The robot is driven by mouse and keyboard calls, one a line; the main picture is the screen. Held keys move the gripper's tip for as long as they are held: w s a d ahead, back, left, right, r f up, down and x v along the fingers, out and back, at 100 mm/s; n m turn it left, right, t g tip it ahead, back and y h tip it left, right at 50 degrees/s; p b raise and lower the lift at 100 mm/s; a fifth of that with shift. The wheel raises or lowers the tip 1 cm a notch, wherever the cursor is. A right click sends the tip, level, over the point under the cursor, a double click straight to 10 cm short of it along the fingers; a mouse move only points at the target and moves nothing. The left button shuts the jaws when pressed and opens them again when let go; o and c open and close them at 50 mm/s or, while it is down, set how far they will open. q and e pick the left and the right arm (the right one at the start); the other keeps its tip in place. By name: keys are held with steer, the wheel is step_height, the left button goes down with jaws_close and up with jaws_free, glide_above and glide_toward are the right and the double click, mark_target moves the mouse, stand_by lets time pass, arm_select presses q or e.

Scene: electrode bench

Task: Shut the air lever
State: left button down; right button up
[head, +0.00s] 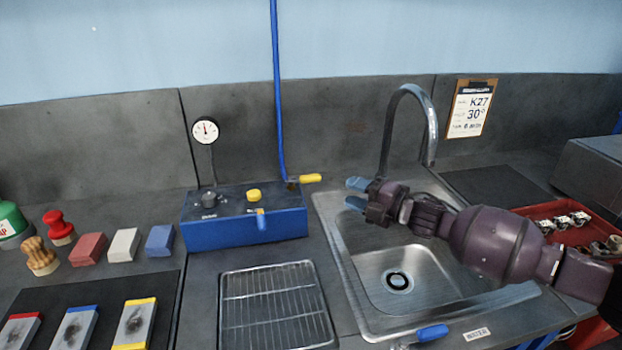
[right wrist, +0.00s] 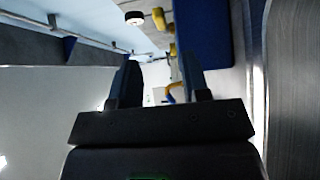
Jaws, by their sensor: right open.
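The air lever (head: 309,178) is a yellow handle at the foot of the blue air pipe (head: 278,95), behind the right end of the blue box. It lies about level and points right, across the line of the pipe. My right gripper (head: 355,194) is open and empty above the sink's left side, just right of the lever's tip and apart from it. In the right wrist view a yellow-orange piece (right wrist: 175,88) shows between the open fingers; it looks like the lever, but is partly hidden. My left gripper is not in view.
The blue box (head: 245,232) carries a black knob, a yellow knob and a small yellow-and-blue handle. The faucet (head: 433,130) rises behind my right gripper. A wire rack (head: 277,300) lies left of the sink (head: 362,318). A red tray (head: 540,212) with metal parts stands at right.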

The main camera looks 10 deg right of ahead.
mark_target(316, 180)
steer(key=b+x, duration=0.1)
steer(key=x, duration=0.9)
jaws_close()
